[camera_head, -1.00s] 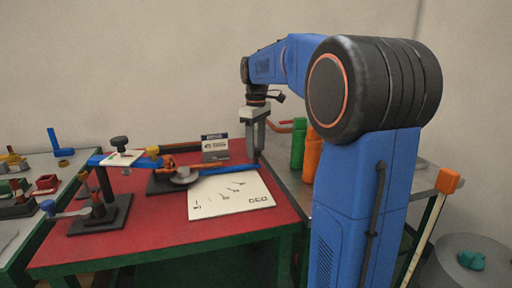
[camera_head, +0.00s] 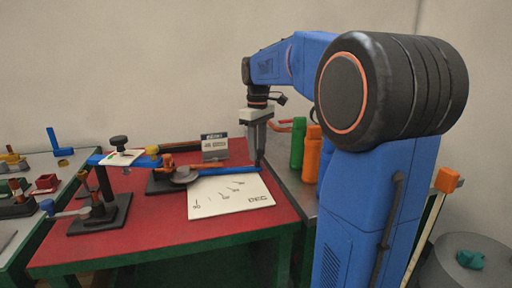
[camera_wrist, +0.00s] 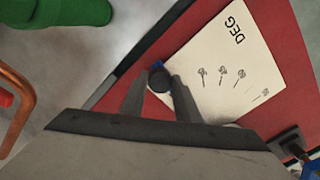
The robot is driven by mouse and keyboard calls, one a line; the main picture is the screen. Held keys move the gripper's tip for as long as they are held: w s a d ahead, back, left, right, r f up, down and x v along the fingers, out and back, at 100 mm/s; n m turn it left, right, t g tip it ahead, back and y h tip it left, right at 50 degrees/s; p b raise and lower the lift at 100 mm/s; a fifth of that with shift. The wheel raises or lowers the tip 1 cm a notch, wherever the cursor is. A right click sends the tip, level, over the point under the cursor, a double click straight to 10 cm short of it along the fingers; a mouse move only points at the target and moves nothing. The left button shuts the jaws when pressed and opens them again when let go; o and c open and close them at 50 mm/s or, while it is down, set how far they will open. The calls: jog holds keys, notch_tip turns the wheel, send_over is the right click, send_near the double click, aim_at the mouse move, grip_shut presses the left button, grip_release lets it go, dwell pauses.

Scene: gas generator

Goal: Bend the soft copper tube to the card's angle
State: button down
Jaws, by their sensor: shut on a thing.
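The bender stands on the red table with a round grey disc (camera_head: 185,175). A thin copper-coloured tube (camera_head: 208,165) runs right from it, just behind the blue lever (camera_head: 225,171). My gripper (camera_head: 260,162) points down at the lever's right end and is shut on it. In the wrist view my gripper (camera_wrist: 158,92) has a dark round end with a bit of blue between its fingers. A white sheet (camera_head: 225,205) marked DEG with several angle marks lies in front of the lever. A small upright card (camera_head: 214,146) stands behind; its print is too small to read.
Green (camera_head: 297,145) and orange (camera_head: 312,155) cylinders stand right of my gripper on a grey bench. A left table (camera_head: 28,215) holds small parts.

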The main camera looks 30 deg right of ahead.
jog(key=s+a+m, duration=0.2)
jog(key=s, duration=0.1)
jog(key=s+a+m, duration=0.2)
jog(key=s+a, duration=0.1)
jog(key=s+a+m, duration=0.2)
jog(key=s+a, duration=0.1)
jog(key=shift+s+m, duration=0.3)
jog(key=shift+s+a+m, duration=0.45)
jog(key=shift+a+m, duration=0.15)
jog(key=shift+a, duration=0.2)
jog(key=c, duration=1.3)
grip_release()
jog(key=shift+c, duration=0.2)
jog(key=shift+r, duration=0.1)
notch_tip(320, 180, up, 17)
jog(key=shift+r, duration=0.15)
